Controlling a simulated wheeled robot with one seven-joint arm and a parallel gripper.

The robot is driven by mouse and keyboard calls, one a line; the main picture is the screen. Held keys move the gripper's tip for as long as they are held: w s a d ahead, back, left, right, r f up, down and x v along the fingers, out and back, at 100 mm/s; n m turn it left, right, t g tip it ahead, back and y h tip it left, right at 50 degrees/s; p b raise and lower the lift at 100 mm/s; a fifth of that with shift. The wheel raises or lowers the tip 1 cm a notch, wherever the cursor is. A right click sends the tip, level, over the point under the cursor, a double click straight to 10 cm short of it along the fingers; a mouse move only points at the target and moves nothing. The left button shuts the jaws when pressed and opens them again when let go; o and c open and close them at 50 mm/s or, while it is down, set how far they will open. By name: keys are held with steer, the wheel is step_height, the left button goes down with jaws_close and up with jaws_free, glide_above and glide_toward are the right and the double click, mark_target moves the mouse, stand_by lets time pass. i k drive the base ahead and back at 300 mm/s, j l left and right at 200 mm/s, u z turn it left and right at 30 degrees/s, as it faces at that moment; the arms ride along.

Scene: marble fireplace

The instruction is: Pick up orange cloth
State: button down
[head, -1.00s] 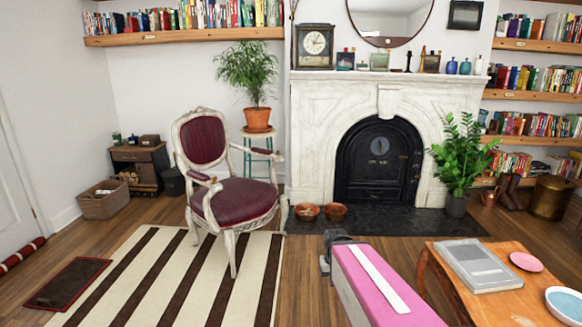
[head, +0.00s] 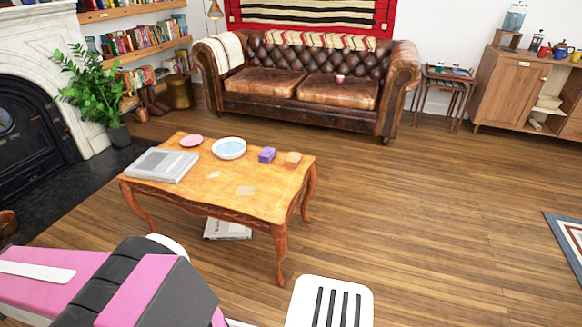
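A small orange-brown block-like thing, perhaps the folded orange cloth (head: 293,159), lies near the right far corner of the wooden coffee table (head: 255,205). It is too small to tell its material. A purple folded thing (head: 267,155) lies just left of it. Pink and dark parts of my arm cross the lower left of the head view. My gripper's fingers do not show, and nothing of mine touches the table things.
The table also holds a grey book (head: 161,165), a pink dish (head: 191,141) and a white-rimmed bowl (head: 229,148). A brown leather sofa (head: 310,85) stands behind. A wooden cabinet (head: 520,88) is at the right. The wooden floor (head: 430,210) right of the table is open.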

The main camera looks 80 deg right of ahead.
mark_target(292, 160)
steer(key=j+z, duration=0.1)
steer(key=z, duration=1.35)
steer(key=i+l+z, duration=0.1)
steer(key=z, duration=0.3)
steer(key=i+l+z, duration=0.1)
steer(key=z, duration=0.3)
steer(key=i+l+z, duration=0.1)
steer(key=z, duration=0.3)
steer(key=i+z, duration=0.15)
steer(key=z, duration=0.3)
steer(key=k, duration=1.4)
steer(key=k+u, duration=0.1)
steer(key=u, duration=0.35)
steer(key=k+u, duration=0.15)
steer(key=u, duration=0.3)
steer(key=k+u, duration=0.1)
steer(key=u, duration=0.35)
steer(key=i+l+u, duration=0.2)
steer(key=l, duration=0.95)
steer(key=l+u, duration=0.25)
steer(key=l, duration=2.35)
steer(key=i+l, duration=0.15)
steer(key=l, duration=1.7)
steer(key=i+l, duration=0.15)
steer(key=l, duration=0.55)
steer(key=i+z, duration=0.05)
